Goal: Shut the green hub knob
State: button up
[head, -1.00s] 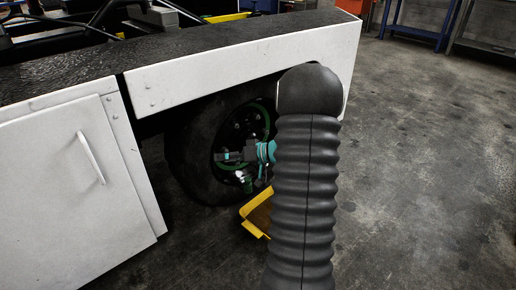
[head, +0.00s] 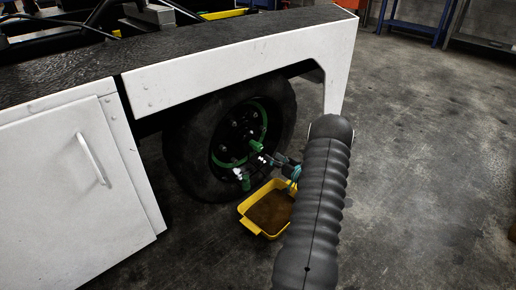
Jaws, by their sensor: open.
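The black wheel (head: 186,155) sits under the white fender and carries a green ring (head: 263,118) around its hub. A small green knob (head: 256,146) sticks out from the right of the hub. A second green fitting (head: 244,181) with a pale stem hangs lower on the hub. I cannot tell from this view how far either is turned. My gripper (head: 270,160) is open, just to the right of and slightly below the upper green knob, apparently empty. Whether a fingertip touches the knob is too small to tell. My dark ribbed arm comes in from the lower right.
A yellow tray (head: 247,222) with brown contents lies on the floor below the hub, under my gripper. The white fender (head: 240,48) overhangs the wheel. A white cabinet door (head: 70,185) is at left. The concrete floor (head: 430,170) at right is open.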

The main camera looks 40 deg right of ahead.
aim_at(260, 149)
jog(key=w, duration=0.6)
jog(key=w+a, duration=0.1)
jog(key=w, duration=0.3)
jog(key=c, duration=1.1)
